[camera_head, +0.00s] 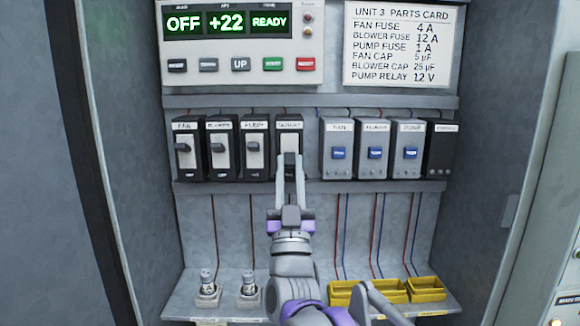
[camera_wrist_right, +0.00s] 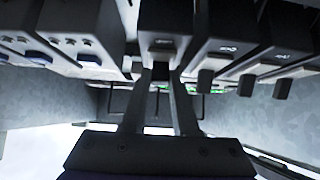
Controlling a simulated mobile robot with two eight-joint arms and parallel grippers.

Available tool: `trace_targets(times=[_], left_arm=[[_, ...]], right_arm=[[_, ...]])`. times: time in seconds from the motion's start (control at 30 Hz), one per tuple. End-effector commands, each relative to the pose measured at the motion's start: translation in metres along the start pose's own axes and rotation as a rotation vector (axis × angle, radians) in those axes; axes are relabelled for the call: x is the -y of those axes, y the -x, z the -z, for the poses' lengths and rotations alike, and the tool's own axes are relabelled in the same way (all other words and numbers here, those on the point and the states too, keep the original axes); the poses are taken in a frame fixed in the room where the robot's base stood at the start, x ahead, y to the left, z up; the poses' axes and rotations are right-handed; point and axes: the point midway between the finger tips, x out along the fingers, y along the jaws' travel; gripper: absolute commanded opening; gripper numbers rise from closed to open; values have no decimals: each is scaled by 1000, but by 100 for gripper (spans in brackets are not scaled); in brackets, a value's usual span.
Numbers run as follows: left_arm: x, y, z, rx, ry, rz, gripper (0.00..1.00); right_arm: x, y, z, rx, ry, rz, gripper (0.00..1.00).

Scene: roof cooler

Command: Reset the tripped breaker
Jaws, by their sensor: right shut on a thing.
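A row of black breakers with white faces and dark levers sits on the left of the panel. The first breaker (camera_head: 187,150), second breaker (camera_head: 221,150) and third breaker (camera_head: 254,150) show their levers near mid-face. The fourth breaker (camera_head: 289,127) is partly hidden behind my right gripper (camera_head: 290,158). That gripper reaches up from below, its fingers close together at the lever of the fourth breaker. In the right wrist view, the fingers (camera_wrist_right: 160,72) meet at the underside of that breaker (camera_wrist_right: 165,40); they hide its lever, so its position is unclear. My left gripper is not in view.
A control box (camera_head: 240,45) above reads OFF, +22 and READY. A parts card (camera_head: 402,45) hangs beside it. Grey modules with blue fronts (camera_head: 375,150) and a black one (camera_head: 440,150) stand right. A lower shelf holds yellow trays (camera_head: 427,289) and two small fittings (camera_head: 248,292).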

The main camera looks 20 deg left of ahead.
Motion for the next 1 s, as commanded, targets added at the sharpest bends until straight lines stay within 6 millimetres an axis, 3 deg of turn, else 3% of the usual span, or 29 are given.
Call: trace_targets(times=[0.13, 0.17, 0.3, 0.67, 0.77, 1.0], left_arm=[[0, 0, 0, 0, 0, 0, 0], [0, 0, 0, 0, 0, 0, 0], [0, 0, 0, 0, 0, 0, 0], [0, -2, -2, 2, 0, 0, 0], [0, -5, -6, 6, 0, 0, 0], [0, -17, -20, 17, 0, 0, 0]], right_arm=[[0, 0, 0, 0, 1, -1, 0], [0, 0, 0, 1, 1, -1, 31], [0, 0, 0, 2, 1, -1, 56], [0, 4, 0, 3, 0, -1, 57], [0, 17, -1, 4, 0, -1, 57], [0, 66, -2, 5, -1, -1, 57]])
